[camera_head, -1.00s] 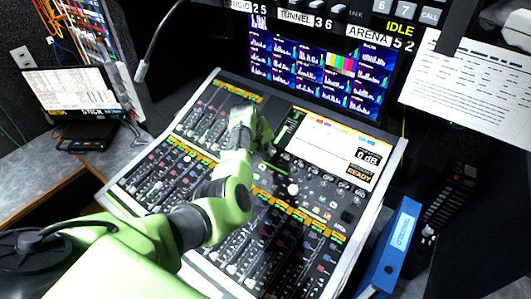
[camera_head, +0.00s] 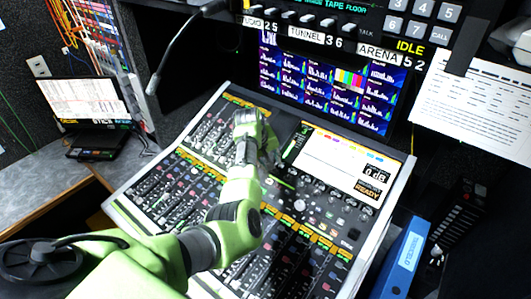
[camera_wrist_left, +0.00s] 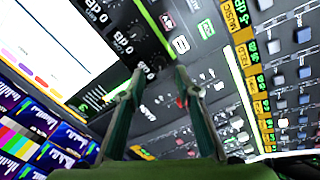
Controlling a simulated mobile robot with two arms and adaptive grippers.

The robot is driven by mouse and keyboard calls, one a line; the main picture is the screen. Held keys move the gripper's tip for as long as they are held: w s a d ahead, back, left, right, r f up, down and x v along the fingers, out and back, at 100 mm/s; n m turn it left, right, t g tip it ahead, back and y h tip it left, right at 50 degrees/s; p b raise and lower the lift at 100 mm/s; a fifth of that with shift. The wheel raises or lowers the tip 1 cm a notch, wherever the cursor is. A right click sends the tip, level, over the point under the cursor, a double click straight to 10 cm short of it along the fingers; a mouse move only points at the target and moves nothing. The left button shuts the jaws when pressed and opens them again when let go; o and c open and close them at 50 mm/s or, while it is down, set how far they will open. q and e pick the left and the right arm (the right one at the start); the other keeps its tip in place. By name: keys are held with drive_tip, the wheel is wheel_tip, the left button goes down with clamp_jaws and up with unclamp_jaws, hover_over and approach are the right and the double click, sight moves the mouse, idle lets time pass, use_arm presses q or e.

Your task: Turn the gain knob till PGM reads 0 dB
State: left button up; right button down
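The mixing console (camera_head: 404,185) fills the middle of the head view. Its screen (camera_head: 335,155) has a dark readout (camera_head: 376,171) that appears to show 0 dB, above an orange READY label. My left gripper (camera_wrist_left: 160,74) is over the console's upper middle, left of the screen; its wrist also shows in the head view (camera_head: 250,130). In the left wrist view its two fingers are apart, with a gap between the tips. Small dark knobs (camera_wrist_left: 150,72) lie at and beyond the tips; I cannot tell whether the fingers touch one. My right gripper is out of view.
A monitor wall (camera_head: 325,80) stands behind the console, under a panel of buttons. A gooseneck microphone (camera_head: 152,84) hangs at the upper left. A laptop (camera_head: 85,105) sits on the left desk. A blue binder (camera_head: 405,260) stands at the right.

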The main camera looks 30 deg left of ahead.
use_arm(q)
drive_tip(key=v, duration=0.8)
drive_tip(key=shift+s, duration=0.1)
idle(0.3)
